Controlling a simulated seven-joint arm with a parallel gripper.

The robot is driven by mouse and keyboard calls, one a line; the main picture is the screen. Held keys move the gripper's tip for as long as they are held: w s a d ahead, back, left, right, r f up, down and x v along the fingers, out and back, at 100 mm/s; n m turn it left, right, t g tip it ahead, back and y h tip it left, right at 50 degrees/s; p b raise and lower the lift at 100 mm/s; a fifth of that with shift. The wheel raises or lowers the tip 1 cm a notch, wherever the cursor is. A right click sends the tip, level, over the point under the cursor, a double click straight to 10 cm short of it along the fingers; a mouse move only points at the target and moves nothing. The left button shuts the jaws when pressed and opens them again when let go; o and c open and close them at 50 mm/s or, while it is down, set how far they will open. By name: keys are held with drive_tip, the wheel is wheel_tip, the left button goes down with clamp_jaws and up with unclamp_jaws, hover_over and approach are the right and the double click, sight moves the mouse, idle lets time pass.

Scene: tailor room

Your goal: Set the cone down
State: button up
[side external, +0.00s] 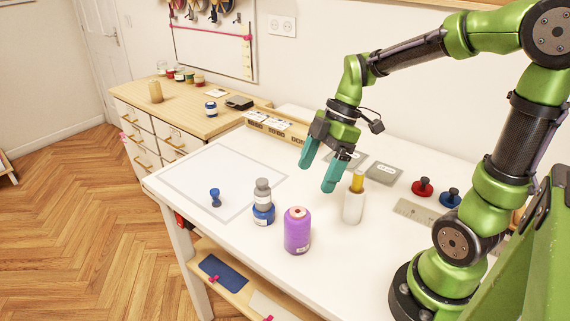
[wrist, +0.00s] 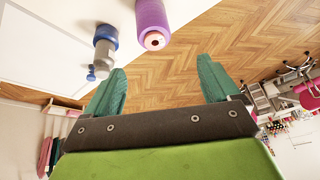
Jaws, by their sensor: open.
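My gripper (side external: 318,178) is open and empty, its teal fingers pointing down above the white table. In the wrist view the two fingers (wrist: 160,82) are spread with nothing between them. A purple thread cone (side external: 297,231) stands upright near the table's front edge. To its left, a grey cone or spool (side external: 263,190) stands on a blue one (side external: 263,214). A white cone (side external: 353,207) with a yellow piece (side external: 357,181) at its top stands right of the gripper. The wrist view also shows the purple cone (wrist: 152,15) and the grey spool (wrist: 104,54), both apart from the fingers.
A small blue-handled object (side external: 215,197) stands on the pale mat (side external: 190,180) at the left. Grey flat squares (side external: 384,172), a red-based knob (side external: 422,188), a blue-based knob (side external: 450,197) and a ruler (side external: 414,211) lie at the right. A wooden rack (side external: 268,129) lines the back.

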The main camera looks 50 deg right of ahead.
drive_tip(key=s+a+r+m+t+h, duration=0.2)
drive_tip(key=s+r+m+t, duration=0.3)
drive_tip(key=m, duration=1.1)
drive_tip(key=shift+s+a+r+t+h, duration=0.15)
drive_tip(key=shift+a+r+t+h, duration=0.2)
drive_tip(key=shift+a, duration=0.4)
